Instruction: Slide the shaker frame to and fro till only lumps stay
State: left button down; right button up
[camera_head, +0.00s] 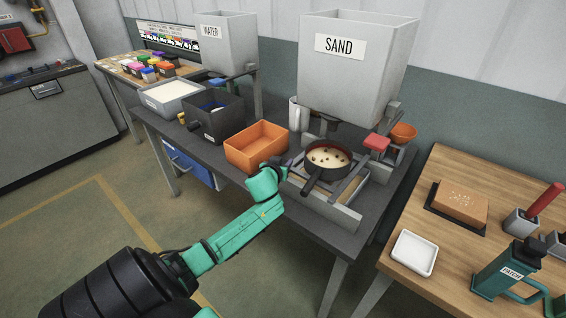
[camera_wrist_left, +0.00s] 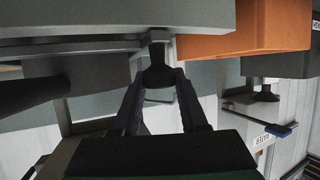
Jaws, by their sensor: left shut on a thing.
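The shaker frame (camera_head: 350,187) is a grey railed frame on the dark bench, below the sand hopper. A round dark sieve (camera_head: 328,158) with a handle pointing towards me sits on it. Several pale brown lumps show in the sieve on a light bottom; I cannot tell whether loose sand is among them. My left gripper (camera_head: 281,168) is at the frame's left end. In the left wrist view, its fingers (camera_wrist_left: 157,88) are shut on a black knob (camera_wrist_left: 157,72) that joins a grey bar above. My right gripper is not in view.
The sand hopper (camera_head: 355,75) stands close behind the frame. An orange bin (camera_head: 257,150) is just left of my gripper, with a dark box (camera_head: 215,118) beyond it. A wooden table (camera_head: 440,185) with a white dish (camera_head: 414,253) stands at the right, across a gap.

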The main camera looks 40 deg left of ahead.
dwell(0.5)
pick_arm(q)
jog(key=shift+a, duration=1.65)
jog(key=shift+c, duration=2.2)
grip_release()
jog(key=shift+d, duration=0.1)
jog(key=shift+s, duration=0.1)
jog(key=v, duration=1.4)
jog(key=shift+s, duration=0.25)
